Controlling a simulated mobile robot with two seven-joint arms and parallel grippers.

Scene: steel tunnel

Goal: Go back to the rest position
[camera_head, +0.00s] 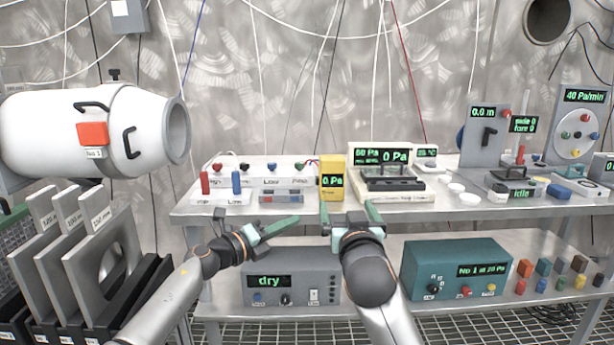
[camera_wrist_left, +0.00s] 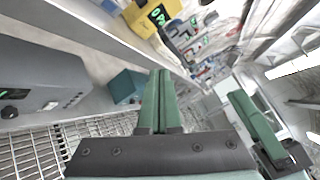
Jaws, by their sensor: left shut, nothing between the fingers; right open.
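My left gripper (camera_head: 296,221) is in front of the upper shelf's front edge. Its green fingers are shut together with nothing between them and point right. In the left wrist view the shut fingers (camera_wrist_left: 160,75) point away from the camera. My right gripper (camera_head: 349,208) is just right of it, upright before the same edge. Its green fingers stand wide apart and the gap is empty. A green finger of the right gripper also shows in the left wrist view, at the right. The two grippers appear close but apart.
The upper shelf (camera_head: 300,214) holds a yellow meter (camera_head: 332,178), a scale-like device (camera_head: 390,185) and coloured knobs. The lower shelf holds a grey box reading "dry" (camera_head: 292,275) and a teal box (camera_head: 457,270). A white cylinder (camera_head: 95,130) and plates (camera_head: 75,240) stand at left.

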